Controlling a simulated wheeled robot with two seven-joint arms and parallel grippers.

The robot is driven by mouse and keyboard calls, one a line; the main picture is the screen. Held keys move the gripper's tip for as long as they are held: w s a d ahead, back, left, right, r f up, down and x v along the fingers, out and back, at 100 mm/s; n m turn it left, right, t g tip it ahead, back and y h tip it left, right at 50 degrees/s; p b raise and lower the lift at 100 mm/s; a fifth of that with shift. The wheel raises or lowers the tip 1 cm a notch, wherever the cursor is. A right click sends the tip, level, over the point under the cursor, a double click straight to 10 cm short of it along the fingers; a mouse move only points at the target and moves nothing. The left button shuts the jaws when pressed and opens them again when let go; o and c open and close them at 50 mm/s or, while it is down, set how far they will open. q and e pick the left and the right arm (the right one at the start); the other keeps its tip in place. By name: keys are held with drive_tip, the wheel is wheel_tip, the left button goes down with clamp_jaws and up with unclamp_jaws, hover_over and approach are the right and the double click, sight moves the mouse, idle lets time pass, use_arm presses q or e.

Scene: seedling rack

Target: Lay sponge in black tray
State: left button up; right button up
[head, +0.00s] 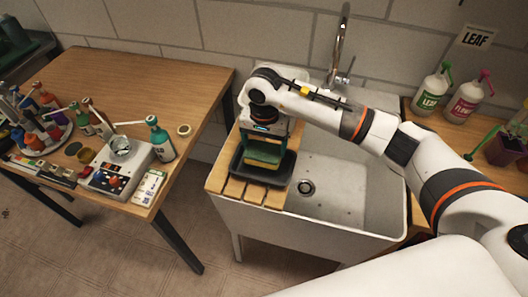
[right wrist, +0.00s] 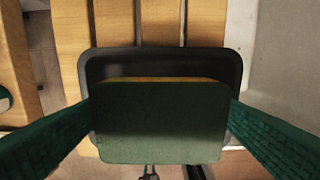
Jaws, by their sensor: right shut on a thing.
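The sponge (head: 263,153), with a green top and a yellow layer, is held over the black tray (head: 240,181). My right gripper (head: 266,143) is shut on the sponge and points down from above. In the right wrist view the sponge (right wrist: 160,122) sits between the two green fingers and covers much of the tray (right wrist: 165,61). The tray's far rim and sides show around it. I cannot tell whether the sponge's underside touches the tray floor. My left gripper is not in view.
The tray stands on a slatted wooden board (head: 235,192) at the left of the white sink (head: 355,195). The tap (head: 341,50) rises behind. A wooden table (head: 150,70) with bottles and a small device stands left. Spray bottles (head: 432,92) stand right.

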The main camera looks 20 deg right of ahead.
sight(264, 155)
drive_tip(key=shift+f, duration=0.6)
wheel_tip(264, 155, down, 3)
drive_tip(key=shift+s+f+p, duration=0.1)
drive_tip(key=shift+p, duration=0.55)
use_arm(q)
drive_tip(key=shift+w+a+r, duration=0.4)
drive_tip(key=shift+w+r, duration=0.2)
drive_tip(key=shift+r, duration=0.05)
use_arm(e)
drive_tip(key=shift+f+b, duration=0.2)
drive_tip(key=shift+b, duration=0.15)
drive_tip(key=o, duration=0.7)
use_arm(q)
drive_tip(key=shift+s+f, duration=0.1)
use_arm(e)
drive_tip(key=shift+r, duration=0.2)
